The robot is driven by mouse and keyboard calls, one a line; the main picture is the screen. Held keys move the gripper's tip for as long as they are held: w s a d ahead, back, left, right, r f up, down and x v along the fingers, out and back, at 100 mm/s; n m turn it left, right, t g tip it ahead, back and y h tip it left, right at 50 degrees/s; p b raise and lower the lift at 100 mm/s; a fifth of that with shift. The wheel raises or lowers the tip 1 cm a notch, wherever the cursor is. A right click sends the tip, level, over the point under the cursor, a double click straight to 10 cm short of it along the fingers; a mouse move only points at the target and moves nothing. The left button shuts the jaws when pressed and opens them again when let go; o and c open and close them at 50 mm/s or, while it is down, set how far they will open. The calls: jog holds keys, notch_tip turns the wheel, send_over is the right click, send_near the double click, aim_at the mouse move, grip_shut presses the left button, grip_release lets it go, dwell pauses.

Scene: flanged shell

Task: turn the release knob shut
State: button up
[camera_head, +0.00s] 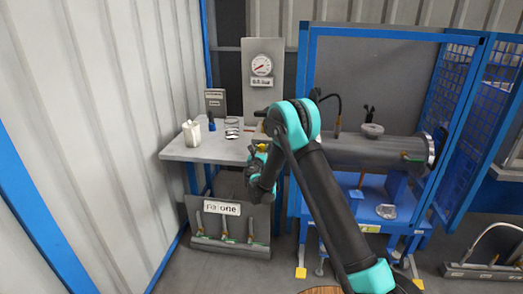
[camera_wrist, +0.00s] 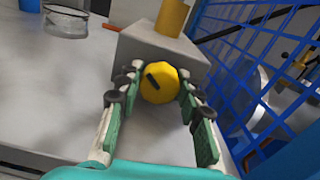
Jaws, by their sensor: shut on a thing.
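The release knob (camera_wrist: 160,83) is yellow and faceted, with a dark slanted mark on its face. It sits on the front of a grey box (camera_wrist: 150,52) in the wrist view. My gripper (camera_wrist: 157,92) has one finger on each side of the knob and is shut on it. The finger pads cover the knob's sides. In the head view my gripper (camera_head: 260,158) is at the front right edge of the grey table (camera_head: 185,152). My arm hides much of the box there, and I cannot make out the knob's mark.
A yellow cylinder (camera_wrist: 172,18) stands on the box. Blue mesh (camera_wrist: 240,75) is close on the right. A gauge panel (camera_head: 262,80) stands behind the table. A white bottle (camera_head: 191,133) is at left. The grey flanged shell (camera_head: 365,151) lies to the right, behind my arm.

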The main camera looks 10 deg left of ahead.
jog(key=shift+m, duration=0.3)
jog(key=m, duration=0.4)
jog(key=shift+d+m, duration=0.1)
jog(key=shift+m, duration=0.3)
jog(key=m, duration=0.4)
jog(key=shift+m, duration=0.4)
jog(key=shift+f, duration=0.1)
jog(key=o, duration=1.2)
jog(key=shift+c, duration=0.2)
jog(key=shift+s, duration=0.15)
jog(key=s, duration=0.7)
jog(key=shift+s, duration=0.4)
jog(key=shift+s, duration=0.2)
